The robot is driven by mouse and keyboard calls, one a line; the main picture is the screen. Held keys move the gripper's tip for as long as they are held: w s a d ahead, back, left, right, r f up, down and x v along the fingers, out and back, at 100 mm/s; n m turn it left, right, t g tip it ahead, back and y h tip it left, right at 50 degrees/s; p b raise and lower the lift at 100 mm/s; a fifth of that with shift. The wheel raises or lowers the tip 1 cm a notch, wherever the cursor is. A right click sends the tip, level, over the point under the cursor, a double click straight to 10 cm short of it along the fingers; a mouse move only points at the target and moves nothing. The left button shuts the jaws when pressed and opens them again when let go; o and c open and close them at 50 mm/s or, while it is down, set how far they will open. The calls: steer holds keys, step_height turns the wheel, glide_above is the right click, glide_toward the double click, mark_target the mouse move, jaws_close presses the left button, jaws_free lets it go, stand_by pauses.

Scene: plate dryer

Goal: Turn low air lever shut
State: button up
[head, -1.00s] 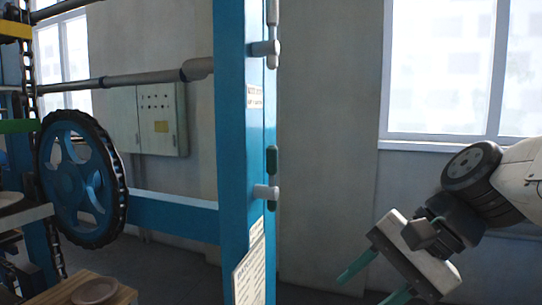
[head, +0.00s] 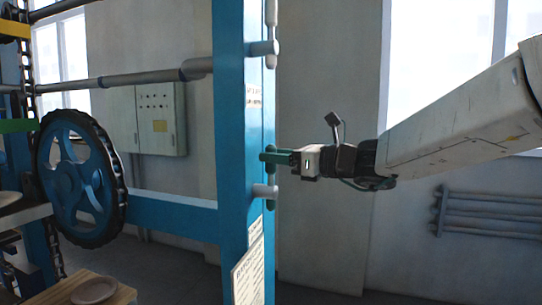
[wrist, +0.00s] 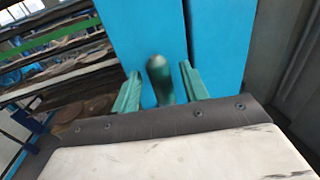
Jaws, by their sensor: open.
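The low air lever is on the edge of the blue post, with a grey pivot (head: 265,191) and a dark green handle standing upright. In the head view my gripper (head: 276,157) is level with the upper part of the handle and largely hides it. In the wrist view the rounded green handle end (wrist: 160,72) stands between the two green fingers of my gripper (wrist: 160,90). The fingers are open, one on each side of it, with gaps visible. The blue post (wrist: 150,35) is just behind.
A second lever with a grey pivot (head: 263,48) is higher on the same post (head: 232,130). A paper sign (head: 248,272) is on the post's lower part. A large blue wheel with a chain (head: 82,180) stands left. Wall pipes (head: 490,220) run at right.

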steer(key=shift+x, duration=1.05)
jaws_close()
steer(key=shift+d, duration=0.15)
